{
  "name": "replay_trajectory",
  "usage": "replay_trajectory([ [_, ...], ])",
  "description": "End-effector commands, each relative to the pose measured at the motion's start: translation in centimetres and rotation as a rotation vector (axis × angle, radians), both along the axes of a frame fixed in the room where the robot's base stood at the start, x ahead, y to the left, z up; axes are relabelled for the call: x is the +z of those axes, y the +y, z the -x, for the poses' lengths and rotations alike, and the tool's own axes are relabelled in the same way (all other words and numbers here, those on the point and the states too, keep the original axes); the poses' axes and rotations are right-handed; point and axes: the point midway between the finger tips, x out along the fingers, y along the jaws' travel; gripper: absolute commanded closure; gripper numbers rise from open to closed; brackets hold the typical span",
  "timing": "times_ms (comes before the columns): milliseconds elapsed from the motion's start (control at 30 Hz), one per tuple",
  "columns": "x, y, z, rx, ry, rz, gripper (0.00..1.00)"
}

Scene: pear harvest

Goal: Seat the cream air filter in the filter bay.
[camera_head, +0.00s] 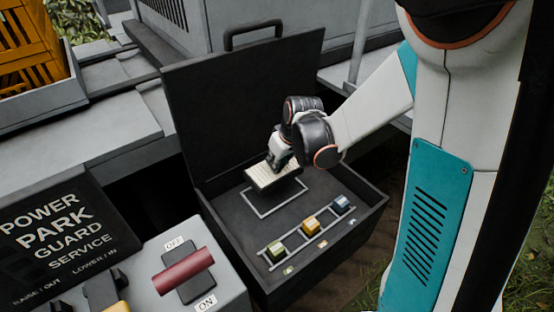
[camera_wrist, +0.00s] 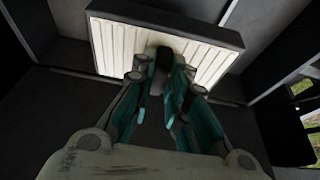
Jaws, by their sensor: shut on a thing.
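The cream air filter (camera_head: 268,174) is a flat pleated panel with a dark frame. My gripper (camera_head: 283,161) is shut on it and holds it inside the open dark box, seemingly above the floor. The filter bay, a light rectangular outline (camera_head: 272,214) on the box floor, shows below and in front of the filter. Its back part is hidden by the filter. In the wrist view the filter (camera_wrist: 110,45) spans the top, and my teal fingers (camera_wrist: 165,75) meet a dark grip at its middle.
The box lid (camera_head: 225,105) with a handle stands open behind. A rack (camera_head: 305,231) holds green, yellow and blue blocks in front of the bay, right of the picture's middle. A red lever (camera_head: 183,271) between OFF and ON marks and a black sign (camera_head: 65,240) are at lower left.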

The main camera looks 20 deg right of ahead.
Motion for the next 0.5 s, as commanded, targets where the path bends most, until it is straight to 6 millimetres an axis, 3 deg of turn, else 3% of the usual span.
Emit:
replay_trajectory([
  [500,-3.5,0.0,0.0,-0.001,0.0,0.0,1.0],
])
